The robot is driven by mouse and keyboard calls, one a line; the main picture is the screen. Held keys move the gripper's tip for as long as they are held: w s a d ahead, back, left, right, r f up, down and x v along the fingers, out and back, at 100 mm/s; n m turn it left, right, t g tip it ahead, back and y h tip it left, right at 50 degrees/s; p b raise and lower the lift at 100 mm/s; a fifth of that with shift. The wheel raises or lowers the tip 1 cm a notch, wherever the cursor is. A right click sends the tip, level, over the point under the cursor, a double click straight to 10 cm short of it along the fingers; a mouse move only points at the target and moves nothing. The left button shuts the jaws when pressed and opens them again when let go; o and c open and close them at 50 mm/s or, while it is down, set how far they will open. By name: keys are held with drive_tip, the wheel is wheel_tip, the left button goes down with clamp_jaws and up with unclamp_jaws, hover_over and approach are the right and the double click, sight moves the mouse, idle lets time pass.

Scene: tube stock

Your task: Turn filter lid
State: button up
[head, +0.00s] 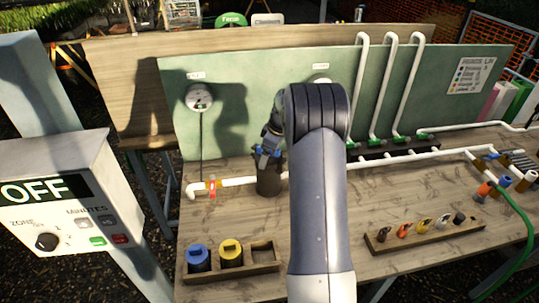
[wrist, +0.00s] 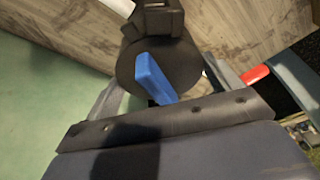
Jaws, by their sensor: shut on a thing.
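The filter (head: 268,181) is a dark upright cylinder set in the white pipe line on the bench, in the head view. My gripper (head: 267,153) is above it, pointing down and shut on its lid, with blue parts showing at the grip. In the wrist view the dark round lid (wrist: 128,72) is at the upper middle, with a blue bar (wrist: 155,78) across it. I cannot tell whether the bar belongs to the lid or to a finger. The contact is partly hidden, and the lid's turn angle cannot be read.
A wooden tray (head: 248,270) with a blue and a yellow cap is at the front left. A red-handled valve (head: 212,187) sits left of the filter. A rack of small coloured parts (head: 425,236) is at right. A green panel (head: 240,110) stands behind; an OFF controller (head: 65,200) is at left.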

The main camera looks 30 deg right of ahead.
idle(0.3)
drive_tip(key=shift+o, duration=0.2)
drive_tip(key=shift+w+f+n+g, duration=0.1)
drive_tip(key=shift+n+g, duration=0.2)
drive_tip(key=shift+n, duration=0.8)
drive_tip(key=shift+d+n+y, duration=0.1)
drive_tip(key=shift+n+y, duration=0.2)
drive_tip(key=shift+n, duration=0.4)
drive_tip(key=shift+d+n+g, duration=0.15)
drive_tip(key=shift+n+g, duration=0.25)
drive_tip(key=shift+n, duration=0.6)
drive_tip(key=shift+c, duration=0.2)
drive_tip(key=shift+n, duration=0.7)
drive_tip(key=o, duration=0.9)
drive_tip(key=shift+c, duration=0.2)
